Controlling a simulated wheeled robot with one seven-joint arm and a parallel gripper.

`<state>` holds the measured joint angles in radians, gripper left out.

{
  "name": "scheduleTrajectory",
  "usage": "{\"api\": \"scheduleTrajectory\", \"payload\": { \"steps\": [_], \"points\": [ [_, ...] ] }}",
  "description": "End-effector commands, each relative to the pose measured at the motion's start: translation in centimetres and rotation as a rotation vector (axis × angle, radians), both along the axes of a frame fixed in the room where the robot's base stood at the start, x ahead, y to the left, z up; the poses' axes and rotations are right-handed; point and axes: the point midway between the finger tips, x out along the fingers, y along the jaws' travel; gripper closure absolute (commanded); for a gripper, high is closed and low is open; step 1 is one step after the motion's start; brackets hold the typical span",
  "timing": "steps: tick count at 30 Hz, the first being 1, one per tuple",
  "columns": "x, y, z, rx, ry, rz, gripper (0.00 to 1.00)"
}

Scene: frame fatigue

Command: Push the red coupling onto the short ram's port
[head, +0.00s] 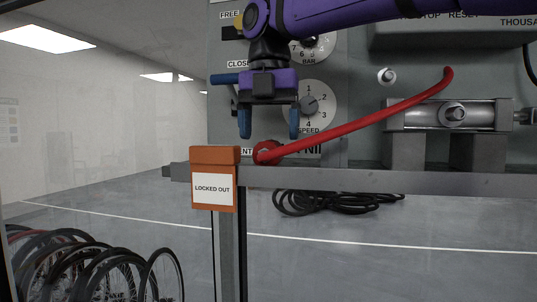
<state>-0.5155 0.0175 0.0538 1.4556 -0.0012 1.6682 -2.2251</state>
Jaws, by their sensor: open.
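A red hose (355,122) slants from low left to upper right across the panel. Its lower left end meets a round red piece (268,152), which looks like the red coupling, just above the grey rail; the rail may hide its lower part. My gripper (269,122) is open and empty above this red piece, with blue fingers pointing down on either side of it. The silver ram (425,117) lies level on grey blocks at the right. A round metal fitting (453,113), seemingly its port, faces me. The hose's upper end bends near the ram's top.
A grey rail (370,180) crosses in front, with an orange "LOCKED OUT" box (214,155) at its left. A speed dial (312,104) and a pale knob (387,76) are on the panel. Black hose coils (330,202) and bicycle wheels (95,272) are below.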

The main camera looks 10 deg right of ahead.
Motion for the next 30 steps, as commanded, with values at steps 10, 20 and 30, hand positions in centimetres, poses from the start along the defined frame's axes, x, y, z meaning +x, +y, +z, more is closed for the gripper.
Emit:
{"api": "scheduleTrajectory", "payload": {
  "steps": [10,20,30],
  "points": [
    [0.0,0.1,-4.2,0.0,0.001,0.0,0.21],
    [0.0,0.1,-4.3,0.0,0.0,-0.001,0.38],
    [0.0,0.0,-4.3,0.0,0.0,-0.001,0.76]
  ]
}}
